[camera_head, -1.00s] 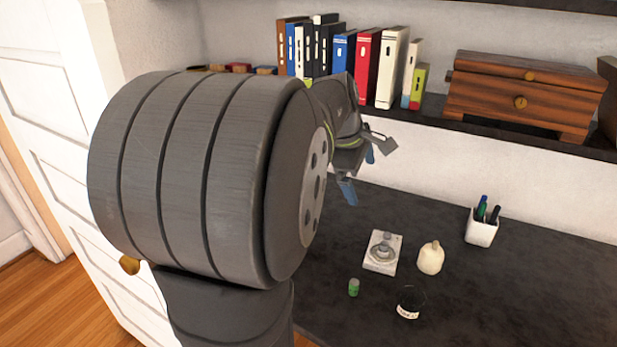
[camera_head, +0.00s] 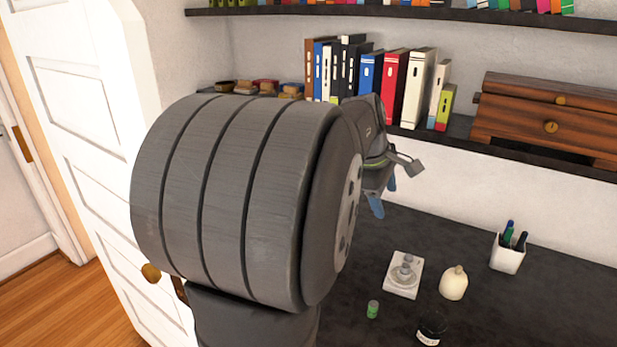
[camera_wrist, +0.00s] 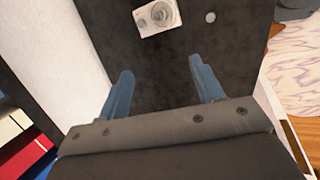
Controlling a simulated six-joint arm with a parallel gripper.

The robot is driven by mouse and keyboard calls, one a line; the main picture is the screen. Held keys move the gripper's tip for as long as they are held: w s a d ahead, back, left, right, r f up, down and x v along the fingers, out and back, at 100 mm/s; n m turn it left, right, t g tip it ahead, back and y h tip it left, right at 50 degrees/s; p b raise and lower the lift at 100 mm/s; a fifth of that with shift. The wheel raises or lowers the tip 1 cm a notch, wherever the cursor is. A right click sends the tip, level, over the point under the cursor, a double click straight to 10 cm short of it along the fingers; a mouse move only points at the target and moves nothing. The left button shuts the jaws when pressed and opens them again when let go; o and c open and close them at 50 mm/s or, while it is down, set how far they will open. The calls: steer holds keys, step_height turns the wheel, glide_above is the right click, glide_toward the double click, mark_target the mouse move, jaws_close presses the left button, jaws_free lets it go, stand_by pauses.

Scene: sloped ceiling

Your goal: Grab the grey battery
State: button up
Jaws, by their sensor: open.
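A small upright cylinder (camera_head: 373,309), green-sided with a pale top, stands on the dark desk and is the only battery-like thing I see. In the wrist view a small pale grey disc (camera_wrist: 210,17) at the top, right of the white box, appears to be its top. My gripper (camera_wrist: 160,68) is open, with two blue fingers apart and nothing between them. In the head view my gripper (camera_head: 382,196) is partly hidden behind my arm, well above the desk and farther back than the cylinder.
Around the cylinder stand a white box with a grey round part (camera_head: 403,276), a cream bottle (camera_head: 453,283), a dark jar (camera_head: 432,328) and a white pen cup (camera_head: 507,255). A shelf with books (camera_head: 412,88) and a wooden chest (camera_head: 545,122) runs along the wall behind my gripper.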

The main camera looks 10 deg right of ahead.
steer(key=shift+c, duration=1)
steer(key=n+g+y, duration=0.1)
steer(key=n+y, duration=0.3)
steer(key=n, duration=0.5)
glide_above(406, 266)
step_height(406, 266, down, 22)
steer(key=shift+s+f, duration=0.1)
steer(key=shift+s, duration=0.05)
steer(key=shift+w+f, duration=0.15)
steer(key=shift+f, duration=1.2)
steer(key=shift+w+f, duration=0.1)
steer(key=shift+f, duration=1.25)
steer(key=shift+c, duration=0.5)
jaws_close()
